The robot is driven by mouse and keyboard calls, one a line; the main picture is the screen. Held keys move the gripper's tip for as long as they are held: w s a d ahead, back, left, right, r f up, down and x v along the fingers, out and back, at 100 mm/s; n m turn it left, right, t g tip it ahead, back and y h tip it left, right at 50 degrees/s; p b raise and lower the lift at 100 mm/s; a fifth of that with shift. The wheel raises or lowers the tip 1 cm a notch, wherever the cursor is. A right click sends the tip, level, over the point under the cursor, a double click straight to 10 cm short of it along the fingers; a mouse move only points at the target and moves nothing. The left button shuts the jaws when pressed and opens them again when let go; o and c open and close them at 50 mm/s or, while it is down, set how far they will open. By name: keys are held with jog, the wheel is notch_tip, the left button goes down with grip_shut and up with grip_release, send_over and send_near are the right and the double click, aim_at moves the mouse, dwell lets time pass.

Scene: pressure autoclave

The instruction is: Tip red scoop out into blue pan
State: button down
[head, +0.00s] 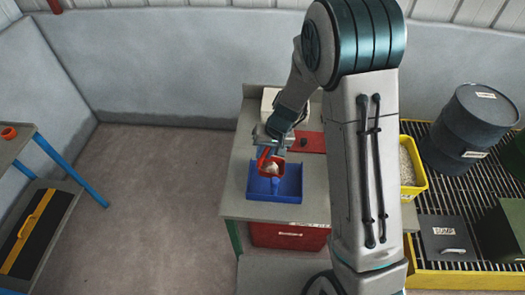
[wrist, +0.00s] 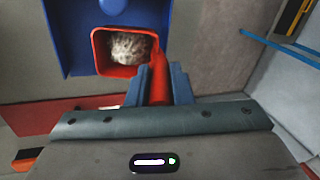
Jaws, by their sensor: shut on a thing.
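My gripper (head: 265,152) is shut on the handle of the red scoop (head: 278,165). In the wrist view the gripper (wrist: 160,88) grips the red handle, and the red scoop (wrist: 98,52) has a square mouth with pale grainy material (wrist: 128,46) in it. The scoop looks roughly level, over the rear part of the blue pan (head: 286,197). The pan sits on the grey bench and also shows behind the scoop in the wrist view (wrist: 75,30). I cannot tell how high the scoop is above the pan.
A red mat (head: 312,141) and a white box (head: 270,101) are behind the pan. A yellow bin (head: 418,185) of pale grains stands right of my arm. A dark drum (head: 470,125) and a dump box (head: 447,238) stand on a grating.

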jog(key=shift+d+f+y+b, duration=0.25)
jog(key=shift+f+y+b, duration=0.25)
jog(key=shift+b, duration=0.9)
jog(key=d+y+b, duration=0.1)
jog(key=b, duration=0.1)
jog(key=d+y+b, duration=0.1)
jog(key=y+b, duration=0.1)
jog(key=b, duration=0.1)
jog(key=d+y+b, duration=0.1)
jog(key=d+b, duration=0.1)
jog(key=b, duration=0.1)
jog(key=shift+s+r+y, duration=0.1)
jog(key=shift+r+y, duration=0.2)
jog(key=shift+r, duration=0.05)
jog(key=shift+d+b, duration=0.1)
jog(key=shift+b, duration=0.3)
jog(key=d+y+b, duration=0.1)
jog(key=b, duration=0.2)
jog(key=d+y+b, duration=0.2)
jog(key=y+b, duration=0.1)
jog(key=b, duration=0.2)
jog(key=d+f+y+b, duration=0.1)
jog(key=d+y+b, duration=0.2)
jog(key=b, duration=0.2)
jog(key=shift+s+d+f+y+b, duration=0.1)
jog(key=shift+d+y+b, duration=0.05)
jog(key=shift+y+b, duration=0.2)
